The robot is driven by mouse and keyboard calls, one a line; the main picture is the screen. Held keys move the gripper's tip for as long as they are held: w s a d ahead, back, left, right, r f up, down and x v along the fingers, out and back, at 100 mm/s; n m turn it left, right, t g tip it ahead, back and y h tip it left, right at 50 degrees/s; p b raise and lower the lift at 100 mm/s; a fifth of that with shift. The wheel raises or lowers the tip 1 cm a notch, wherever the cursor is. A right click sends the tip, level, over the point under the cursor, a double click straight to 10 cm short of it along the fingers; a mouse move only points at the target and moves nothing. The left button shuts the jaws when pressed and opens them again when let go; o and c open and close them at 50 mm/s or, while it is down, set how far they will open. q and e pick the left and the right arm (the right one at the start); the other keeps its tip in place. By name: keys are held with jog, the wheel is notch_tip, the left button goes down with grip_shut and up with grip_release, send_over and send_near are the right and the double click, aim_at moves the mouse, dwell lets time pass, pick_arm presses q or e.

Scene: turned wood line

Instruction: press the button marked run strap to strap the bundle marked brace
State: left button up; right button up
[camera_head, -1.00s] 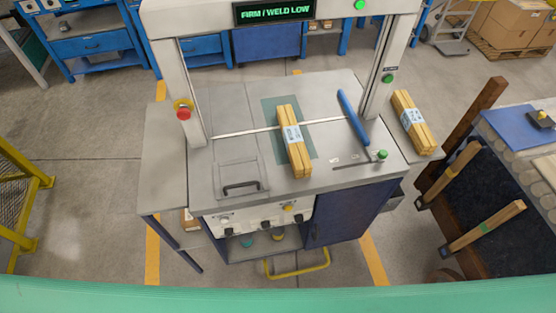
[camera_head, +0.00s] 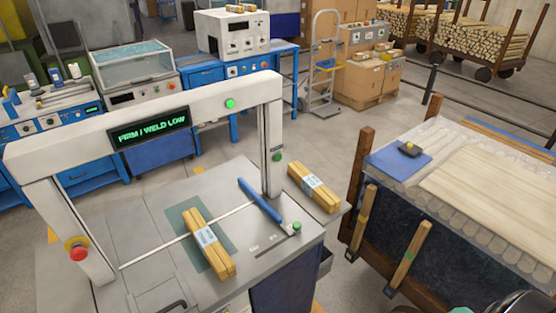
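A strapping machine (camera_head: 200,97) with a pale arch stands at the left. Its display (camera_head: 149,128) reads "FIRM / WELD LOW". One bundle of wooden sticks (camera_head: 219,261) with a pale label lies on the green mat under the arch, across the strap line. A second labelled bundle (camera_head: 325,199) lies on the side shelf at the right. Both labels are too small to read. A green button (camera_head: 277,157) sits on the arch's right post below a small label I cannot read. A green light or button (camera_head: 230,103) is on the top beam.
A red stop button (camera_head: 78,251) is on the left post. A blue bar (camera_head: 260,200) and a green knob (camera_head: 296,228) are on the machine top. A cart with wooden stakes (camera_head: 407,257) stands at the right. Open floor lies behind the side shelf.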

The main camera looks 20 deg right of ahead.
jog(key=shift+d, duration=0.15)
grip_shut()
dwell(1.3)
dwell(0.3)
